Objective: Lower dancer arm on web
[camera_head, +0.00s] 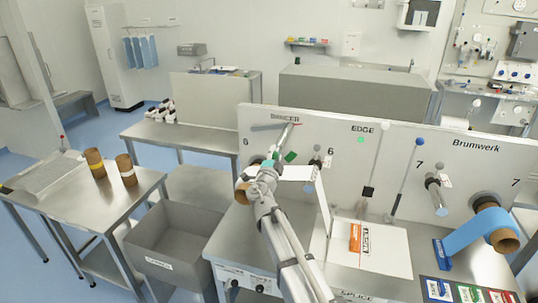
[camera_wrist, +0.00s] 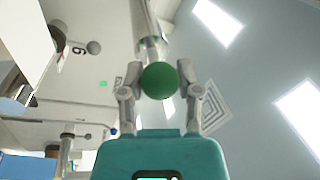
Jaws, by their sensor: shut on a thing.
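The dancer arm is a pale metal rod (camera_wrist: 150,35) with a green ball knob (camera_wrist: 160,80) at its end. In the wrist view the two fingers of my gripper (camera_wrist: 161,78) stand either side of the knob and are shut on it. In the head view my gripper (camera_head: 272,166) is up at the panel below the DANCER label (camera_head: 285,117); my own arm hides much of it, and the knob cannot be made out clearly. The white web (camera_head: 296,173) runs right from beside my gripper, then turns down at a roller.
The upright panel (camera_head: 345,125) carries a lit green EDGE lamp (camera_head: 361,140) and rods with ball ends, including a blue one (camera_head: 420,142). A blue roll (camera_head: 478,230) juts out at right. A grey bin (camera_head: 172,242) stands left of the machine; two brown cores (camera_head: 95,162) stand on the left table.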

